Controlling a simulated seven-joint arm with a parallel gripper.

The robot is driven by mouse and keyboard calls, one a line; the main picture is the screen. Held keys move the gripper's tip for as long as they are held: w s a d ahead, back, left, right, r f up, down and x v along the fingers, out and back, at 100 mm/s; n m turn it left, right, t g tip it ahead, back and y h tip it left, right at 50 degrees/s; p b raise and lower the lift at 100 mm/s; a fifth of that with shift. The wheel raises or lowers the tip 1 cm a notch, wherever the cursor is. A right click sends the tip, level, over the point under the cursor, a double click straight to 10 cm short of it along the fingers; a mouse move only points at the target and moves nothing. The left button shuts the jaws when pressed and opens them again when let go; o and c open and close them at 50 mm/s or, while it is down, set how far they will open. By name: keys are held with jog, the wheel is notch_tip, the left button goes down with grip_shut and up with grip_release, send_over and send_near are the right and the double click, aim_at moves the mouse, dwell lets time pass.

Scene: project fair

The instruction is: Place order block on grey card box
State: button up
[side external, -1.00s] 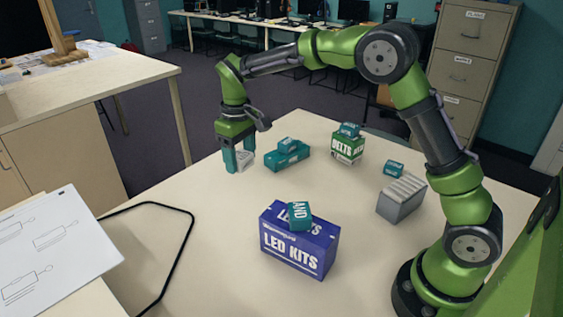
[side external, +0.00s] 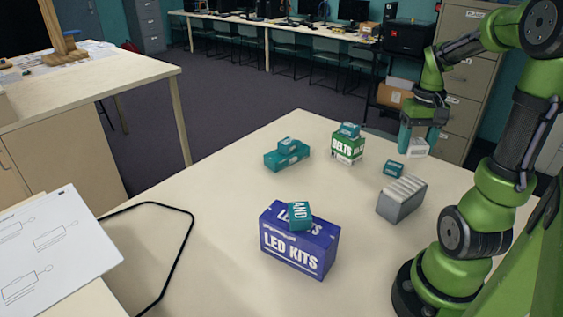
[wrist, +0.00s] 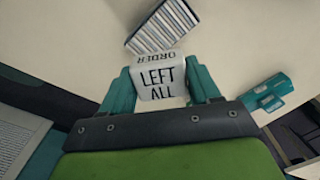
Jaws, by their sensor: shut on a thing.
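The order block (wrist: 162,84) is pale grey, with "ORDER" on one face and "LEFT ALL" on another in the wrist view. My gripper (side external: 418,138) is shut on it, with a teal finger on either side. In the side view the block (side external: 417,148) hangs beneath my gripper at the table's far right, behind the grey card box. The grey card box (side external: 399,203) stands on the table with pale stripes across its top. It also shows in the wrist view (wrist: 161,27), beyond the block and apart from it.
A small teal block (side external: 393,168) lies behind the grey box. A green-and-white "BELTS" box (side external: 347,150) and a blue "LED KITS" box (side external: 297,247) each carry a teal block. Stacked teal blocks (side external: 287,156) lie at the far left.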

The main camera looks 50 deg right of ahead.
aim_at(415, 156)
jog(key=f, duration=0.4)
jog(key=shift+s+a+f, duration=0.3)
jog(key=shift+s+a, duration=0.05)
jog(key=shift+a, duration=0.05)
jog(key=shift+f, duration=2.2)
jog(key=shift+f, duration=0.15)
jog(key=o, duration=1.1)
jog(key=shift+c, duration=0.2)
notch_tip(415, 156, up, 12)
jog(key=shift+w, duration=0.1)
jog(key=w+a+r+n+t, duration=0.1)
jog(key=w+a+t, duration=0.1)
jog(key=a, duration=0.6)
jog(key=w+a+r+n+t+y, duration=0.1)
jog(key=w+a+n+t, duration=0.1)
jog(key=a, duration=0.7)
jog(key=w+a+r+n+t+y, duration=0.1)
jog(key=w+a+r+n+t, duration=0.1)
jog(key=a, duration=0.6)
jog(key=shift+w+a+t, duration=0.25)
jog(key=shift+a+t, duration=0.05)
jog(key=shift+t, duration=0.3)
